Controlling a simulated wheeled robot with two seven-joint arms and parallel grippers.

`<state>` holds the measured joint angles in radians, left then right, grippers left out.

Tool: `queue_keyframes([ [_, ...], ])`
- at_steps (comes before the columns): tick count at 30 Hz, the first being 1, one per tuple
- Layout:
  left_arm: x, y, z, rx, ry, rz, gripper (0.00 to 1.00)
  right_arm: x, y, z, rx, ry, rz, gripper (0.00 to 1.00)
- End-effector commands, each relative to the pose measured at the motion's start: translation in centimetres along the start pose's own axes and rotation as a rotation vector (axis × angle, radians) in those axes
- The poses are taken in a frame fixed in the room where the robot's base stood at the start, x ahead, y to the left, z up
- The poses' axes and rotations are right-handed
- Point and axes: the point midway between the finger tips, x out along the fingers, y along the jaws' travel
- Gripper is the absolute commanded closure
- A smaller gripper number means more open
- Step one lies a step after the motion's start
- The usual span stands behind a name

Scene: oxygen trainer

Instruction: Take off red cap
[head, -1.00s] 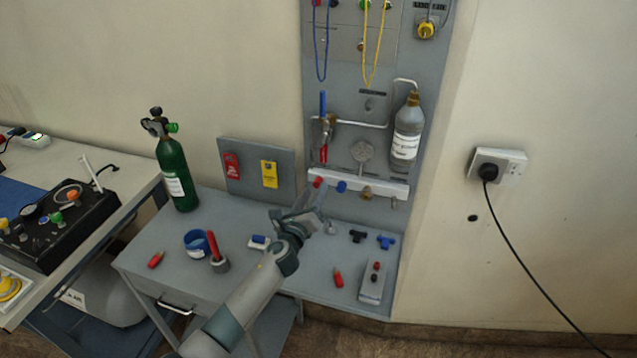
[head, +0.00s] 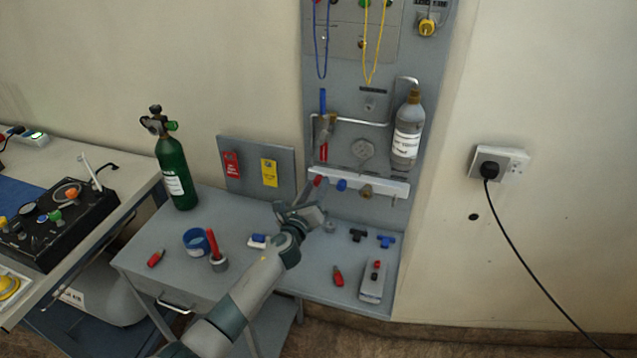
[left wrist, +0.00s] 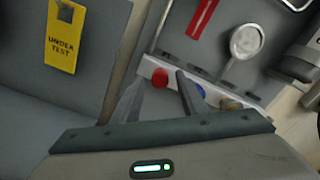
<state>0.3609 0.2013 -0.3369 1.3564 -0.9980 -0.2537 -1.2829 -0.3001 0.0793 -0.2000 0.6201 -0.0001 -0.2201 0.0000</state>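The red cap (head: 319,181) is on the left end of the white rail on the grey wall panel, with a blue cap (head: 342,185) to its right. In the left wrist view the round red cap (left wrist: 159,77) shows between my two finger tips, with the blue cap (left wrist: 200,91) just outside the right finger. My left gripper (head: 301,205) is just below and left of the red cap in the head view. Its fingers (left wrist: 158,88) are open and apart, with nothing held. I cannot tell the remaining depth to the cap. My right gripper is not in view.
The white rail (head: 388,187) also carries a brass fitting (head: 366,191). A yellow tag (head: 269,173) hangs on a low board at left. The grey bench (head: 310,270) below holds a green cylinder (head: 175,175), a blue ring (head: 196,242) and small loose parts.

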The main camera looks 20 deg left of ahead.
Motion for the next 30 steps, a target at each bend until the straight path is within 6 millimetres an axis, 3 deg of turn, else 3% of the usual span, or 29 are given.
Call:
queue_keyframes([
  [19, 0.59, -0.02, -0.01, 0.000, 0.000, 0.000, 0.60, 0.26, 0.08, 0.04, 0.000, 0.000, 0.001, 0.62],
  [20, 0.59, -0.02, -0.01, 0.000, 0.000, 0.000, 0.63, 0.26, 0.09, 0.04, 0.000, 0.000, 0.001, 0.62],
  [24, 0.58, -0.02, -0.01, 0.000, 0.000, 0.000, 0.96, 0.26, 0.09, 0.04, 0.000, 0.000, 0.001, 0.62],
  [25, 0.58, -0.02, -0.01, 0.000, 0.000, 0.000, 1.00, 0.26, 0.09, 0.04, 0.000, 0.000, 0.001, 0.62],
  [30, 0.57, 0.01, -0.10, -0.034, 0.000, 0.000, 1.00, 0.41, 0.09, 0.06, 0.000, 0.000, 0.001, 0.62],
])
